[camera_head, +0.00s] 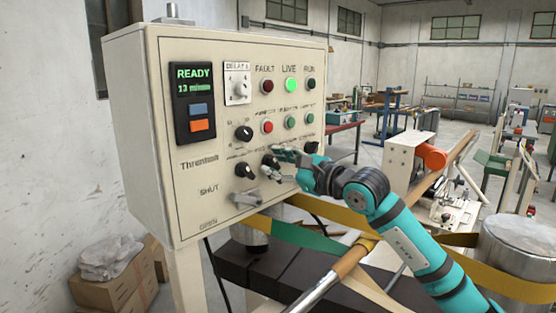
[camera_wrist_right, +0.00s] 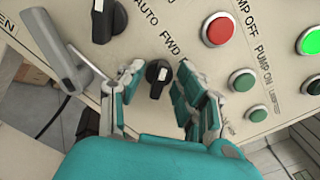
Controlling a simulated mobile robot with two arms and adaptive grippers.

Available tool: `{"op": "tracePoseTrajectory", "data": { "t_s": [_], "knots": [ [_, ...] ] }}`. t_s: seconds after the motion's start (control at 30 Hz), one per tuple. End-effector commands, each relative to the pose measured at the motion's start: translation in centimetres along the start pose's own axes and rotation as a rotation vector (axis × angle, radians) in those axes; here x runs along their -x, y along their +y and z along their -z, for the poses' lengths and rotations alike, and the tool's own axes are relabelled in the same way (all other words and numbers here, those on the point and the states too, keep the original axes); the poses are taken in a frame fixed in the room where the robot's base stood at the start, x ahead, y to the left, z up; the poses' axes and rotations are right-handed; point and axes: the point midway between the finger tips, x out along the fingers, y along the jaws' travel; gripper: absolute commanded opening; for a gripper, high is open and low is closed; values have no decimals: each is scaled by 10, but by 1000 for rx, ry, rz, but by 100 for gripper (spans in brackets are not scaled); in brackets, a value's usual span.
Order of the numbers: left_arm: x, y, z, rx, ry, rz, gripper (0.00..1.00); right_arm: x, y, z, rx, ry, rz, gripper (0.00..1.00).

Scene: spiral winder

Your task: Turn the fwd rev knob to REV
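The fwd rev knob (camera_wrist_right: 158,76) is a small black rotary knob with a white pointer line on the panel face, beside the printed letters FWD in the right wrist view. My right gripper (camera_wrist_right: 163,84) is open, with one finger on each side of this knob. A gap shows between the knob and the fingers, and I cannot tell how far they reach toward the panel. In the head view the right gripper (camera_head: 275,162) is at the panel's lower right and partly hides the knob there. REV is not readable. My left gripper is not in view.
The control box (camera_head: 160,130) carries a READY screen (camera_head: 194,80), a lit green LIVE lamp (camera_head: 290,85) and several buttons and knobs. A grey lever (camera_wrist_right: 55,62) sticks out close to the gripper's left finger. A yellow belt (camera_head: 515,286) runs below and right.

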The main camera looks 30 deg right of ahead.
Motion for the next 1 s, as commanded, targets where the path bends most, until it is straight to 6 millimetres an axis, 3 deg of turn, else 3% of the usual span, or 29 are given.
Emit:
{"op": "tracePoseTrajectory", "data": {
  "t_s": [0.13, 0.4, 0.77, 1.0],
  "knots": [
    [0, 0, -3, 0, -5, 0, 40, 0, 0, 0, 0, 0, 0, 35],
    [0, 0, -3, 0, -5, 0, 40, 0, 0, 0, -1, 1, 0, 0],
    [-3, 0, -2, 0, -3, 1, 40, 0, 1, 1, -17, 1, -1, 0],
    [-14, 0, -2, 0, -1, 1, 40, 0, 1, 2, -116, -1, 0, 0]
  ]
}}
